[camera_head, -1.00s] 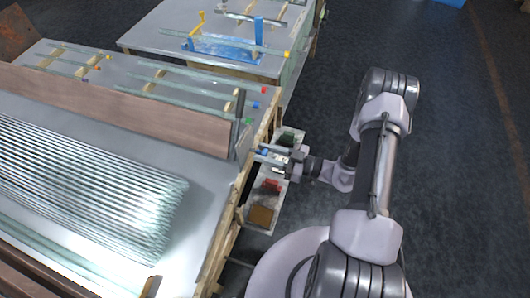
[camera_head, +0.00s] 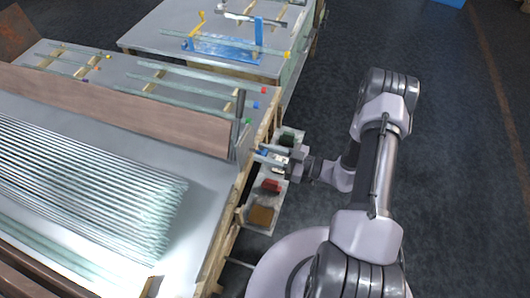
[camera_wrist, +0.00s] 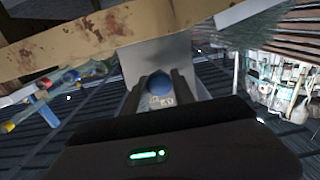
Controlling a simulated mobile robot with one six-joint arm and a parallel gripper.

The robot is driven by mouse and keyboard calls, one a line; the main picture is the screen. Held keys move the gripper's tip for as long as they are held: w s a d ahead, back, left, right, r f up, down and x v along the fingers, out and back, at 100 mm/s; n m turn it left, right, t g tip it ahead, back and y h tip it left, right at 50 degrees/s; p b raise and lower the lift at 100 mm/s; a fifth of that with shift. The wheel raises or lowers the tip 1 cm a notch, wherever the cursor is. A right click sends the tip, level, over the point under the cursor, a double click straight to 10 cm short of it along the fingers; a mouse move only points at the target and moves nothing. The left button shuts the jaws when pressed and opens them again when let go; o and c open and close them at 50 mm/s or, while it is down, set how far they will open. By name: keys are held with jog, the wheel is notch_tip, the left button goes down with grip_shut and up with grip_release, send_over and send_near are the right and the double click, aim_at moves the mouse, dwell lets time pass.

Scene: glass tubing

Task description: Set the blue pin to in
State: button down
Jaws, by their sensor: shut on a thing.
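The blue pin (camera_wrist: 160,84) shows as a round blue end between my two dark fingers in the wrist view. In the head view the blue pin (camera_head: 263,153) is a small blue spot at the table's right edge. My gripper (camera_head: 272,158) reaches it from the right, above a narrow grey plate. In the wrist view my gripper (camera_wrist: 159,92) is shut on the blue pin. How far in the pin sits cannot be told.
The grey plate (camera_head: 254,190) beside the table carries a red block (camera_head: 271,186), a dark green block (camera_head: 287,139) and a brown block (camera_head: 261,215). The large table (camera_head: 205,210) holds many glass tubes. Dark floor (camera_head: 460,180) on the right is clear.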

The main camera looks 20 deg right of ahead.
dwell(0.5)
jog(key=shift+p+x, duration=0.35)
jog(key=shift+x, duration=0.85)
jog(key=shift+r, duration=0.1)
jog(key=c, duration=1.1)
grip_release()
jog(key=shift+w+a, duration=0.15)
jog(key=p+v, duration=0.3)
jog(key=v, duration=1.4)
jog(key=shift+s+d, duration=0.2)
jog(key=shift+d, duration=0.05)
